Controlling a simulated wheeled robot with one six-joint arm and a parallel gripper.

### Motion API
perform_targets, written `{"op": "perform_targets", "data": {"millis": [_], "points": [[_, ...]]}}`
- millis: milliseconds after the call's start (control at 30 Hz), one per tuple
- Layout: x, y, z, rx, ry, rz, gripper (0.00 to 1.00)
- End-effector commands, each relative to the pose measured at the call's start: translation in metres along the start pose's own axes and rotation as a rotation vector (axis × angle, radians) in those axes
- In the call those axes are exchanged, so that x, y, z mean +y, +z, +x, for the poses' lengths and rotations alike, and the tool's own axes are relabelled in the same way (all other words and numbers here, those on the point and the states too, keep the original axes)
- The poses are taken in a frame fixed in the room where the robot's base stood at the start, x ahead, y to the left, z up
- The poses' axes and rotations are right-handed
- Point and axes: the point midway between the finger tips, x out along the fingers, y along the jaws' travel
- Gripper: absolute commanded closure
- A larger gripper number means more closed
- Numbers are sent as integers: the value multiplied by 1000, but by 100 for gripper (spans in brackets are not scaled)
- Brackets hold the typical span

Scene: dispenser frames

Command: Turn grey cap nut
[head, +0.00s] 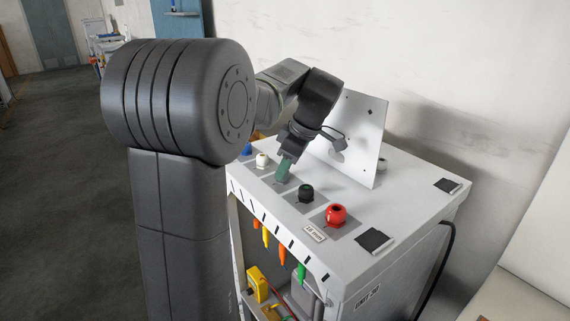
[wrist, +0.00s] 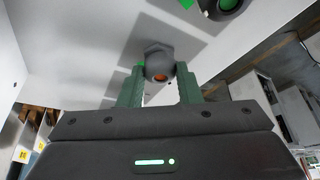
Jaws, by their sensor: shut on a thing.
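The grey cap nut (wrist: 158,62) sits between my gripper's green fingers in the wrist view, with an orange centre showing. My gripper (wrist: 160,85) is shut on it, one finger on each side. In the head view my gripper (head: 283,172) reaches down to the top of the white cabinet (head: 385,215), and the grey nut is hidden there behind the fingers. It lies in a row between a white nut (head: 262,160) and a black nut (head: 306,193).
A red nut (head: 336,214) stands at the near end of the row, a blue one (head: 247,149) at the far end. An upright white plate (head: 358,135) rises close behind my gripper. Coloured-handled tools (head: 282,252) hang below the cabinet top. Bare floor (head: 60,200) lies left.

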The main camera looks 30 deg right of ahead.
Motion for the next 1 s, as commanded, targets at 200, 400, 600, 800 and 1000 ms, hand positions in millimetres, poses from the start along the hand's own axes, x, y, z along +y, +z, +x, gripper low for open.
{"op": "perform_targets", "data": {"millis": [200, 400, 600, 800, 1000], "points": [[1, 0, -1, 0, -35, -88, 92], [2, 0, -1, 0, -49, -126, 92], [2, 0, -1, -1, -53, -134, 92], [2, 0, -1, -1, -52, -134, 92], [1, 0, -1, -1, -53, -133, 47]]}}
